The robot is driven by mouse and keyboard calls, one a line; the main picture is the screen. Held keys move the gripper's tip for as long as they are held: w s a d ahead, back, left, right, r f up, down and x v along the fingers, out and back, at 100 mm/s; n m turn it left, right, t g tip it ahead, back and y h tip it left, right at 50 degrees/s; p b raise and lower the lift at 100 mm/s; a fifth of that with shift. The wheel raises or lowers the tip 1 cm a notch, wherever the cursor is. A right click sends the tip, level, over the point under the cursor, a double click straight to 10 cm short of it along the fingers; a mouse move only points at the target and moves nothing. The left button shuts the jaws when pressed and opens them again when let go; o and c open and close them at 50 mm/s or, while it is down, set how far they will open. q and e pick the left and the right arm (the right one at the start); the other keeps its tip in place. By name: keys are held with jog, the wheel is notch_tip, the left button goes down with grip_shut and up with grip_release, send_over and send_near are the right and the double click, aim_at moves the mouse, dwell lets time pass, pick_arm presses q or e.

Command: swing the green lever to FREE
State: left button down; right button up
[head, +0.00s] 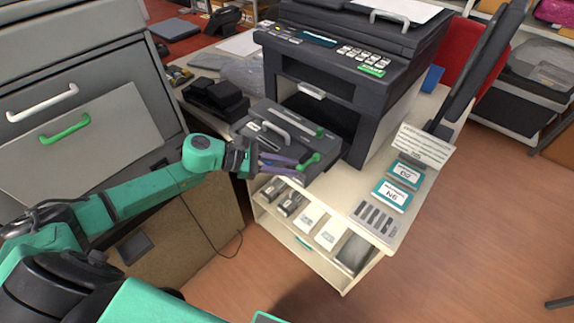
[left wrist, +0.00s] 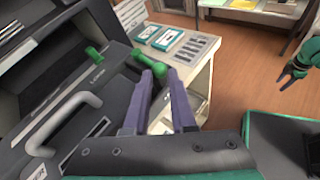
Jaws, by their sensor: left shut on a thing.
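The green lever (head: 309,161) sticks out of the front side of the dark cartridge unit (head: 330,149) drawn out of the printer. In the left wrist view the lever (left wrist: 150,67) shows as a green arm with a rounded knob. My left gripper (head: 299,164) has its purple fingers shut on the lever's knob end. The fingertips (left wrist: 164,72) hide part of it. The markings beside the lever are too small to read. My right gripper (left wrist: 284,80) shows small and dark at the right of the left wrist view, away from the printer; its opening is unclear.
A second green piece (head: 320,132) and a grey handle (head: 275,133) sit on the unit's top. Label cards (head: 392,195) lie on the white stand at the right. A grey cabinet (head: 60,60) with handles stands at the left. Open floor lies at the lower right.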

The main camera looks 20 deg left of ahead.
pick_arm(q)
jog(key=shift+s+d+f+n+t+y, duration=0.1)
jog(key=shift+s+d+n+t+y, duration=0.25)
jog(key=shift+n+t, duration=0.15)
jog(key=c, duration=1.4)
grip_release()
jog(key=shift+a, duration=0.1)
jog(key=o, duration=0.5)
jog(key=shift+o, duration=1.1)
jog(key=shift+w, duration=0.1)
jog(key=p+v, duration=0.2)
jog(key=v, duration=1.2)
jog(key=shift+s, duration=0.25)
